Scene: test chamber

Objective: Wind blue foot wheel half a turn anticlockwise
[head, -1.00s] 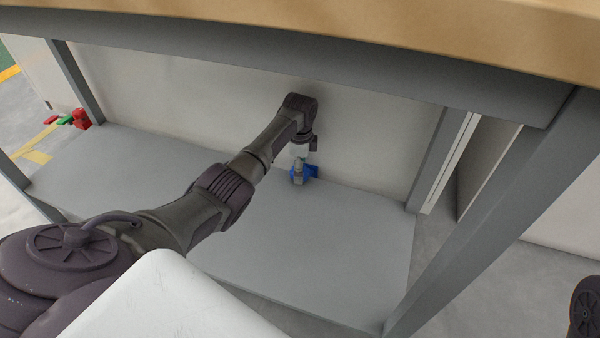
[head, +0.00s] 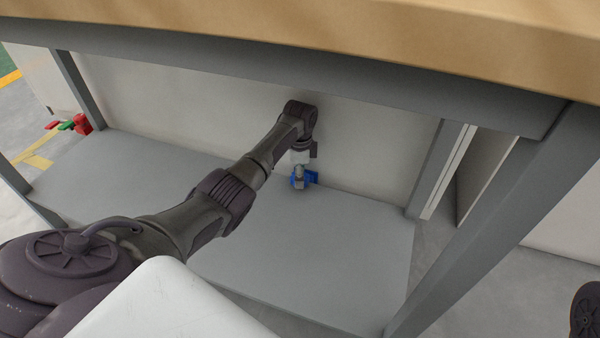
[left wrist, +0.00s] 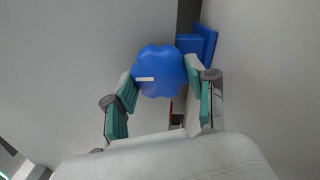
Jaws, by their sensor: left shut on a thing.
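The blue foot wheel (left wrist: 160,70) has a lobed rim and a white mark that points left in the left wrist view. In the head view the wheel (head: 295,184) is small and partly hidden by my gripper, low by the back panel. My left gripper (left wrist: 163,72) is shut on the wheel, with one finger on each side of its rim. It also shows in the head view (head: 299,176), reaching down under the table. My right gripper is out of view.
A blue block (left wrist: 190,43) sits right beside the wheel. A grey lower shelf (head: 330,240) lies under my left arm and is mostly bare. The wooden tabletop (head: 400,30) and grey frame legs (head: 480,230) surround the space. Red and green items (head: 75,124) are at far left.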

